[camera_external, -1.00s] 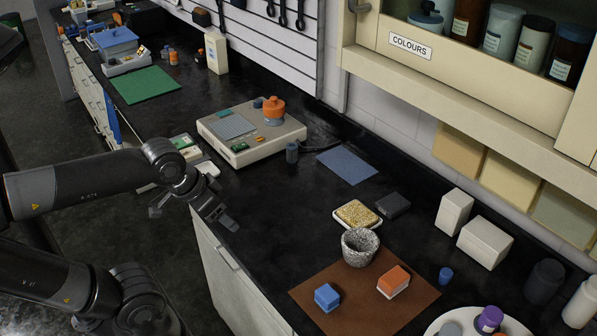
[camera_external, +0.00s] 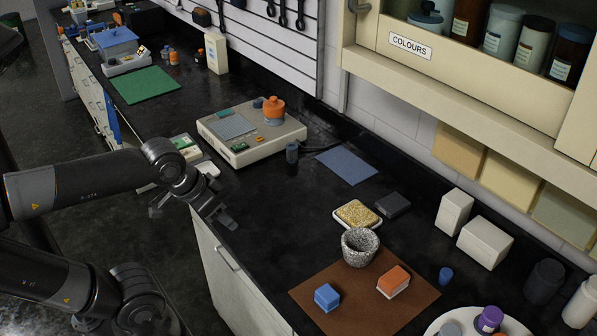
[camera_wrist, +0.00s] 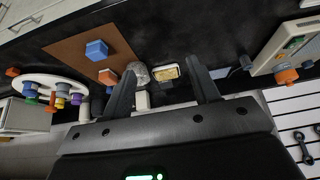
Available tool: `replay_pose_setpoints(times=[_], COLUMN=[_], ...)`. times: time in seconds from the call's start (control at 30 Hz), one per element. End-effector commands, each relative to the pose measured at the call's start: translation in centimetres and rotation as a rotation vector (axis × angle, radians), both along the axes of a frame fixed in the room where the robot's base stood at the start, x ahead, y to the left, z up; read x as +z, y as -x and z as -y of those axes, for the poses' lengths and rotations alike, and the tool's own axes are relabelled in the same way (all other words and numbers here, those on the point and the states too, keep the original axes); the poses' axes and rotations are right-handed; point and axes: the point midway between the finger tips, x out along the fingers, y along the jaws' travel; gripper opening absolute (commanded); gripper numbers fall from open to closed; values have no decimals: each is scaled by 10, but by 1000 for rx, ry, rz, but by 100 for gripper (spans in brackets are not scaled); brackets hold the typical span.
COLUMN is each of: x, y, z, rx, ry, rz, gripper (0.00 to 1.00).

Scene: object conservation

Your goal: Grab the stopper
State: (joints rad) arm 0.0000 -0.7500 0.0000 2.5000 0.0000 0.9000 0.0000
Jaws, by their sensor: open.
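I cannot tell for certain which thing is the stopper. A small blue cylinder (camera_external: 446,275) stands on the black bench, right of the brown mat. A dark grey-blue cylinder (camera_external: 292,153) stands by the front right of the beige device. Both are stopper-like in size. My gripper (camera_external: 218,212) hangs near the bench's front edge, left of the mat and apart from both cylinders. In the wrist view its two fingers (camera_wrist: 161,66) are spread, with nothing held between them.
The brown mat (camera_external: 350,307) bears a blue block (camera_external: 327,297) and an orange-and-white block (camera_external: 394,281). A speckled cup (camera_external: 360,248) stands at its back edge, near a yellow sponge dish (camera_external: 358,214). The beige device (camera_external: 225,150) stands behind my gripper. Bench between is clear.

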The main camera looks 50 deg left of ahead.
Motion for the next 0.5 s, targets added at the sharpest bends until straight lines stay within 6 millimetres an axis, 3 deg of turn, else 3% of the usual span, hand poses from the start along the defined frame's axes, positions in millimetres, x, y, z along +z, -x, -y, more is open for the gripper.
replay_pose_setpoints(times=[0.13,0.23,0.5], x=[3,9,30], y=[-5,-19,-98], z=[1,5,32], rx=[-1,-3,-1], ry=[2,5,25], rz=[-2,-9,-37], gripper=[55,55,55])
